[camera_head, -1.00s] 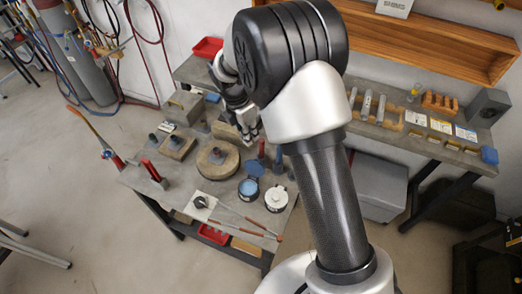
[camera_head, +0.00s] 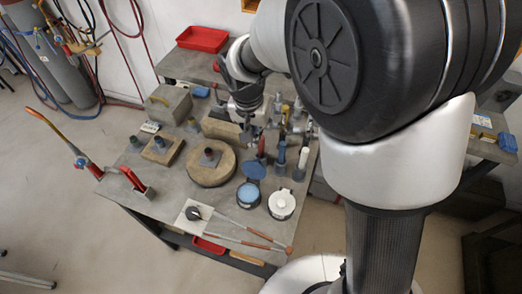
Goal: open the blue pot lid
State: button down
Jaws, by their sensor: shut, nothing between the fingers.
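The blue pot (camera_head: 248,195) stands near the front right of the grey work table, its round top showing light blue. Its blue lid (camera_head: 253,167) is tilted up behind the pot's mouth, so it looks open. A white-lidded pot (camera_head: 282,204) stands just right of it, its lid down. My gripper (camera_head: 246,138) is shut and empty, above the back of the table. It is behind the blue pot and apart from it. My arm hides part of the table's right side.
A round wooden block (camera_head: 212,172) with a dark knob lies left of the blue pot. Upright tools, including a blue-handled one (camera_head: 281,158), stand behind the pots. A red tray (camera_head: 203,39) sits at the back. Long rods (camera_head: 240,240) lie along the front edge.

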aim_at(256, 168)
jog(key=f+b, duration=0.1)
jog(key=f, duration=0.2)
jog(key=w+f+b, duration=0.1)
jog(key=f, duration=0.2)
jog(key=f+b, duration=0.1)
jog(key=f, duration=0.3)
jog(key=shift+w+d, duration=0.2)
jog(key=shift+d, duration=0.15)
